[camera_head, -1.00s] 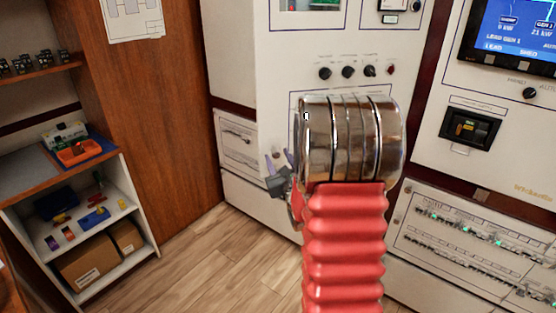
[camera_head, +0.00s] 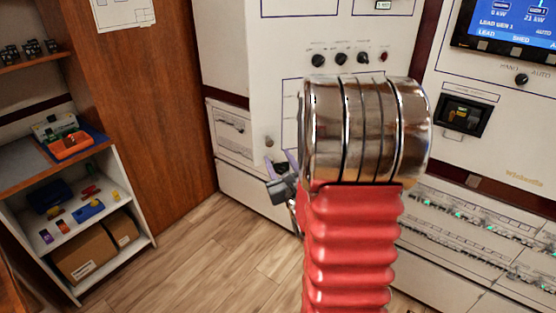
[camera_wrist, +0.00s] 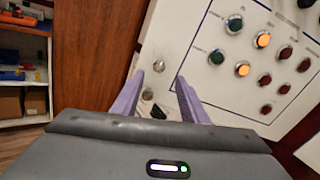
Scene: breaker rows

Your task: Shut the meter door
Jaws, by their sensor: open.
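I cannot pick out the meter door for sure in either view. The white cabinet front (camera_head: 222,60) stands behind my arm in the head view, and my arm hides part of it. My gripper (camera_head: 279,160) is open, with its purple fingers apart in front of the lower cabinet front. In the wrist view my gripper (camera_wrist: 159,77) is open and empty, with small round knobs on the white panel (camera_wrist: 185,35) showing between and beyond the fingers. I cannot tell whether a finger touches the panel.
A row of black knobs (camera_head: 341,58) is above my arm. A black switch unit (camera_head: 462,115) and a blue screen (camera_head: 515,22) are on the right cabinet. A shelf unit (camera_head: 137,195) with boxes stands at the left. The wooden floor (camera_head: 205,255) between is clear.

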